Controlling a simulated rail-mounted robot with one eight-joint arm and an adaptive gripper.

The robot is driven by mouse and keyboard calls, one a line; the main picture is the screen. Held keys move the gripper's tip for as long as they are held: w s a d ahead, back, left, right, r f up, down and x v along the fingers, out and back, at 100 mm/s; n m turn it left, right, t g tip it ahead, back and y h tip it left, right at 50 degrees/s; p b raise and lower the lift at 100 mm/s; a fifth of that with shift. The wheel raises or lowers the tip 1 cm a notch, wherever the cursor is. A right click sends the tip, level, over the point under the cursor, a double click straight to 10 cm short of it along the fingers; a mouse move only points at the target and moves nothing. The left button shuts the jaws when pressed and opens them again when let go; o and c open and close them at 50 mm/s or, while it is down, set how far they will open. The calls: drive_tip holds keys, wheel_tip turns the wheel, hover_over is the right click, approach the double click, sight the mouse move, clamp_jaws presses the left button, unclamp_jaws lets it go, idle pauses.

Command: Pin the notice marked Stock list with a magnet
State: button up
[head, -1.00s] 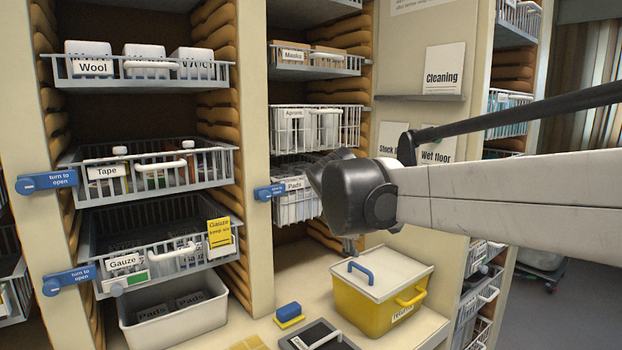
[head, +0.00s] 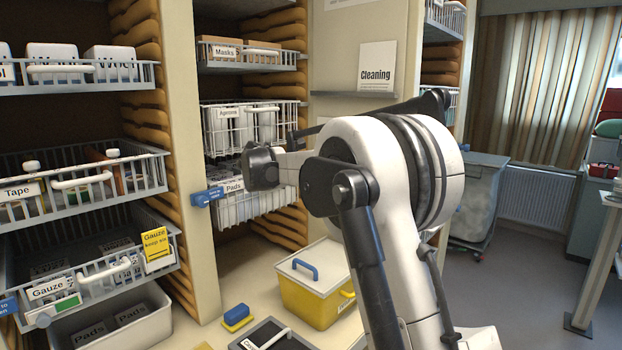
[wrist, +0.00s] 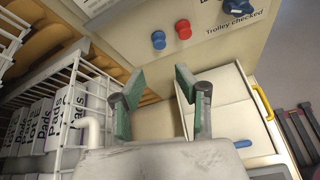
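In the wrist view my gripper (wrist: 159,76) is open and empty, its two green-padded fingers apart. Beyond the fingertips a pale panel carries a blue magnet (wrist: 158,40), a red magnet (wrist: 183,28) and a dark blue magnet (wrist: 237,12) at the top edge. Printed words "Trolley checked" (wrist: 237,25) show on the panel near them. The fingertips look apart from the magnets. In the head view the Cleaning notice (head: 376,68) stands on a grey ledge (head: 352,95). The Stock list notice is not visible now; my arm covers the panel below the ledge.
The Pads basket (head: 258,205) with its blue latch (head: 207,197) is left of my arm; its wire side is close in the wrist view (wrist: 88,75). A yellow lidded box (head: 312,300) stands on the counter. A blue-and-yellow sponge (head: 237,318) lies nearby. Open floor (head: 530,270) is right.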

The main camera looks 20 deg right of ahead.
drive_tip(key=p+x, duration=0.2)
drive_tip(key=x, duration=1.2)
drive_tip(key=shift+p, duration=0.3)
drive_tip(key=shift+w, duration=0.1)
drive_tip(key=c, duration=0.4)
clamp_jaws()
drive_tip(key=shift+a, duration=0.15)
drive_tip(key=a, duration=0.1)
drive_tip(key=s+a+b, duration=0.1)
drive_tip(key=s+a, duration=0.1)
drive_tip(key=a, duration=0.1)
drive_tip(key=shift+a, duration=0.1)
idle(0.5)
